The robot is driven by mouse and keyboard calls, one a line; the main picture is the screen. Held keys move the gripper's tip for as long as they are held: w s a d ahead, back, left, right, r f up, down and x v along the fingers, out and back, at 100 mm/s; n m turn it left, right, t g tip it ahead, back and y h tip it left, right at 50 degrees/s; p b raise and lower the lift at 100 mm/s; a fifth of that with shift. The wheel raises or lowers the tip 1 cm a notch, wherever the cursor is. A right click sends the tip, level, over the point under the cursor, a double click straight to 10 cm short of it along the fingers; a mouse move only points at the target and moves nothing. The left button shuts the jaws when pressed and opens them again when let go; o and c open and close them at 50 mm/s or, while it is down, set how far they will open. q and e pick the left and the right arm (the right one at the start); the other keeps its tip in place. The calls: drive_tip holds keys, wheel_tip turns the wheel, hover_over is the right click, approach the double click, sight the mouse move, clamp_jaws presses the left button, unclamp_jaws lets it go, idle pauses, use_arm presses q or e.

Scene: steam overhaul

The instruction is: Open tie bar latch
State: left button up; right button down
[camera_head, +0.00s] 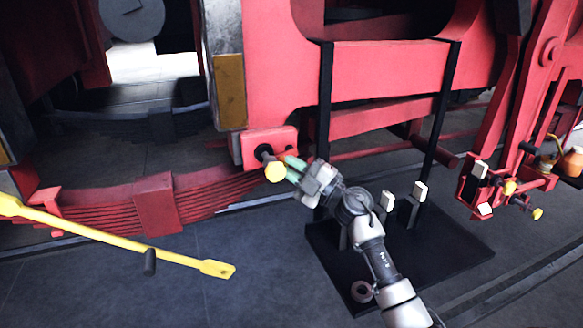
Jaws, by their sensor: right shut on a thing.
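The tie bar latch is a black pin with a round yellow knob (275,172), set in a red block (271,141) on the locomotive frame. My right gripper (295,168) reaches in from the lower right. Its green-tipped fingers are shut on the yellow knob from its right side; the exact contact is partly hidden by the fingers. A long yellow tie bar (120,241) with a dark peg handle slants across the lower left, its flat holed end free of the block. My left gripper is not in view.
A black stand (458,238) with uprights and pale-topped posts stands behind and right of my right arm. A red leaf spring (110,205) lies left of the block. More yellow-knobbed red parts (497,195) are at the right. The grey floor at lower left is clear.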

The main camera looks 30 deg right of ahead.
drive_tip(key=shift+s+d+f+n+g+h+p, duration=0.15)
drive_tip(key=shift+d+n+g+h+p, duration=0.4)
drive_tip(key=shift+n+g+p, duration=1.4)
drive_tip(key=shift+s+d+f+n+g+h+p, duration=0.15)
drive_tip(key=shift+n+g+h+p, duration=0.75)
drive_tip(key=shift+p, duration=2.05)
drive_tip(key=shift+d+f+n+g+h+p, duration=0.15)
drive_tip(key=shift+d+n+g+h+p, duration=0.25)
drive_tip(key=shift+n+g+h+p, duration=1.15)
drive_tip(key=shift+n+t+y+p, duration=0.4)
drive_tip(key=shift+y+p, duration=0.2)
drive_tip(key=shift+p, duration=0.3)
drive_tip(key=c, duration=1.1)
unclamp_jaws()
drive_tip(key=shift+o, duration=0.2)
drive_tip(key=v, duration=1)
drive_tip(key=shift+s+d, duration=0.2)
drive_tip(key=shift+s, duration=0.15)
